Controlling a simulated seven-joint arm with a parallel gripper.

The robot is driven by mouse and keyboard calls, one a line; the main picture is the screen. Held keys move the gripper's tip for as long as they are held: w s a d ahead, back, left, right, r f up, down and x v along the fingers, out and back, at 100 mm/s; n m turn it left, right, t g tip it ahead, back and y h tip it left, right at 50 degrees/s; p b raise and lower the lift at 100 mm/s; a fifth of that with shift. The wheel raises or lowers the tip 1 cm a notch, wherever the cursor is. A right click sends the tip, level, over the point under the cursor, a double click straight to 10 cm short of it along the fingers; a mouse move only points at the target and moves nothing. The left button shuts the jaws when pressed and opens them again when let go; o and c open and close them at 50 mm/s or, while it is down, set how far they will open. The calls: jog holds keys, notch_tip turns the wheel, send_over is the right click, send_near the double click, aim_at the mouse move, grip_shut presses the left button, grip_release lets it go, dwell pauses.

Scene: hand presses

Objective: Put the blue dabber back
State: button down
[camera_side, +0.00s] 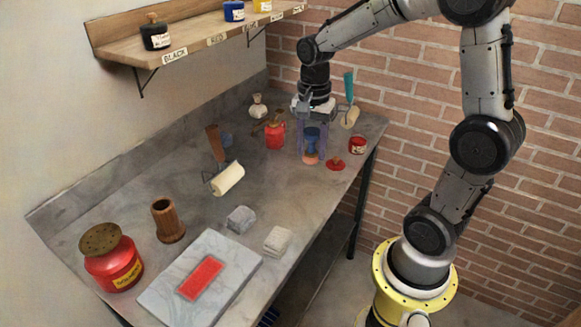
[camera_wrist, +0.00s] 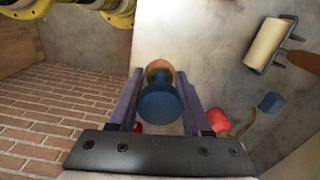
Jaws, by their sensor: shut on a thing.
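The blue dabber (camera_side: 311,134) has a blue upper part and an orange-brown lower end. It stands upright between the purple fingers of my gripper (camera_side: 312,142), at the far right of the grey bench. My gripper points down and is shut on it. In the wrist view the dabber's round blue top (camera_wrist: 160,103) sits between the two fingers of my gripper (camera_wrist: 160,95), with the orange-brown part beyond it. Its lower end is at or just above the bench; I cannot tell whether it touches.
A red can (camera_side: 275,135) stands left of my gripper. A red knobbed piece (camera_side: 335,164) and a red pot (camera_side: 357,146) are to its right. A teal-handled roller (camera_side: 349,117) lies behind. A cream roller (camera_side: 228,178) is farther left. A shelf (camera_side: 190,36) holds ink jars.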

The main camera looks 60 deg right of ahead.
jog(key=shift+m, duration=0.7)
jog(key=w+d+f, duration=0.2)
jog(key=w+d, duration=0.1)
jog(key=w+d+f, duration=0.5)
jog(key=w+d, duration=0.1)
jog(key=w, duration=0.1)
jog(key=shift+f, duration=0.35)
jog(key=shift+w+d+f, duration=0.2)
jog(key=shift+w+f, duration=0.3)
jog(key=shift+f, duration=0.1)
jog(key=shift+w+f, duration=0.1)
jog(key=shift+f, duration=1.55)
jog(key=shift+f, duration=0.15)
jog(key=shift+c, duration=1.7)
grip_release()
